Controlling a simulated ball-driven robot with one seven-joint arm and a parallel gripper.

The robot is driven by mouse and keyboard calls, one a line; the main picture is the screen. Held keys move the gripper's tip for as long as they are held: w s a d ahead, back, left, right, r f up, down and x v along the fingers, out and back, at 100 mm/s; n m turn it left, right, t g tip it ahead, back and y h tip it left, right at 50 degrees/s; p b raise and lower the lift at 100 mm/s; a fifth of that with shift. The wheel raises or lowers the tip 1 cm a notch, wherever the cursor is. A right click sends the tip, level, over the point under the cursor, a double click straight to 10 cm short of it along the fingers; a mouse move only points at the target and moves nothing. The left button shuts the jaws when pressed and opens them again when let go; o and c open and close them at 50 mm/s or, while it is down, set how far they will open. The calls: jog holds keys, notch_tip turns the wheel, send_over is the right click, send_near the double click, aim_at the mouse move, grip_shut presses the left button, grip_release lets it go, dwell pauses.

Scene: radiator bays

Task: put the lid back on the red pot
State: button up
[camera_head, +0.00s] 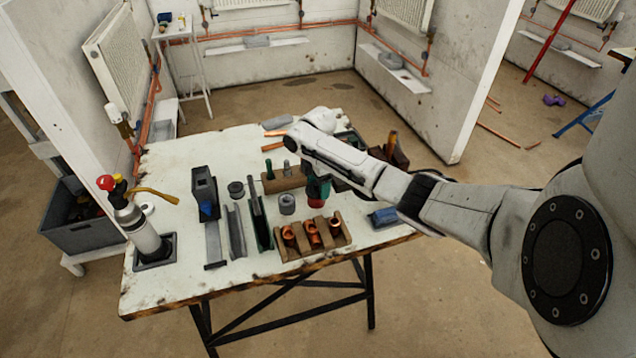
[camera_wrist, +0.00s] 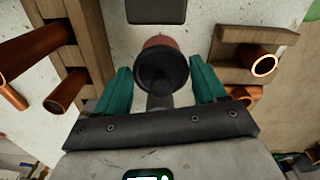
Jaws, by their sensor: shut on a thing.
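The red pot (camera_head: 317,202) stands on the workbench near its middle right, mostly hidden by my gripper in the head view. In the wrist view the red pot (camera_wrist: 160,41) shows as a red edge beyond the round dark lid (camera_wrist: 162,68). My gripper (camera_wrist: 161,78) has teal fingers either side of the dark lid and is shut on it. In the head view my gripper (camera_head: 318,186) is directly above the pot. I cannot tell whether the lid touches the pot's rim.
A wooden rack with copper fittings (camera_head: 312,236) stands close in front of the pot. Another wooden block (camera_head: 284,180) is just to the left. A blue item (camera_head: 383,217) lies to the right. A torch bottle (camera_head: 145,232) stands at the bench's left. Bare bench shows at the front left.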

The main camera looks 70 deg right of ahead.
dwell(0.3)
jog(key=o, duration=1.1)
jog(key=shift+r, duration=0.1)
jog(key=shift+r+p, duration=2)
jog(key=shift+r, duration=1.4)
grip_shut()
